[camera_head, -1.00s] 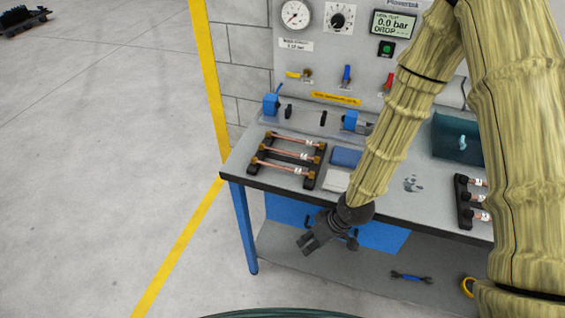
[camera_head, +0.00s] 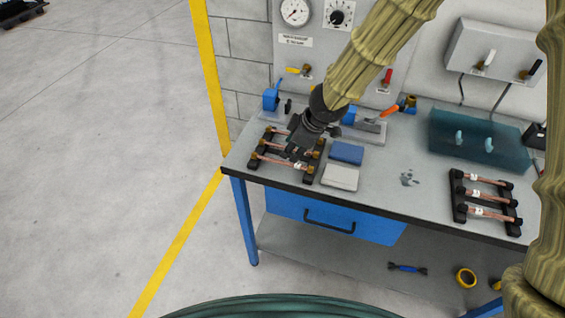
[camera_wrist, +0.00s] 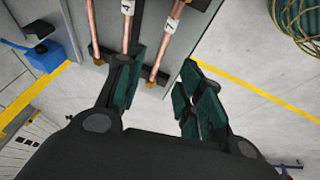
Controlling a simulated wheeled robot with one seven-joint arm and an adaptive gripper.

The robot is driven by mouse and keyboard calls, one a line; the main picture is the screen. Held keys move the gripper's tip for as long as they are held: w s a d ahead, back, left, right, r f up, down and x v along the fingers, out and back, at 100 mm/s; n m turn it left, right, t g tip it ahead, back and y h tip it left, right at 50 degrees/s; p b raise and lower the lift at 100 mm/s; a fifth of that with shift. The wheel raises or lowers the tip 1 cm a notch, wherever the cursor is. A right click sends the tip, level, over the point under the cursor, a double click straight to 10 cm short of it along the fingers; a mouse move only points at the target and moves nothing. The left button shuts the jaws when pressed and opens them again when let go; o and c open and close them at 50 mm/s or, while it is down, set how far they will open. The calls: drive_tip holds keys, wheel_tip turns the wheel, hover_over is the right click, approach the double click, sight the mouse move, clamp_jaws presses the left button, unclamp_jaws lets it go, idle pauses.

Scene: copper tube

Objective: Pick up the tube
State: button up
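The left rack (camera_head: 310,173), a black holder on the workbench, carries copper tubes with brass ends and white labels. Its front tube (camera_head: 274,161) shows in the head view; my gripper partly hides the others. My gripper (camera_head: 299,153) is over this rack, pointing down. In the wrist view my gripper (camera_wrist: 163,72) is open, with green pads apart. One labelled copper tube (camera_wrist: 166,42) runs toward the gap between the fingers. A second labelled tube (camera_wrist: 127,28) lies to its left, its lower end behind the left finger. I cannot tell whether either finger touches a tube.
A second tube rack (camera_head: 461,205) stands on the bench's right. Blue (camera_head: 346,153) and light (camera_head: 340,178) blocks lie right of my gripper. A teal translucent bin (camera_head: 455,143) stands farther back. A test panel (camera_head: 290,50) rises behind the bench.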

sight(283, 162)
drive_tip(key=shift+p+x, duration=0.4)
drive_tip(key=shift+x, duration=3.9)
drive_tip(key=shift+s, duration=0.15)
clamp_jaws()
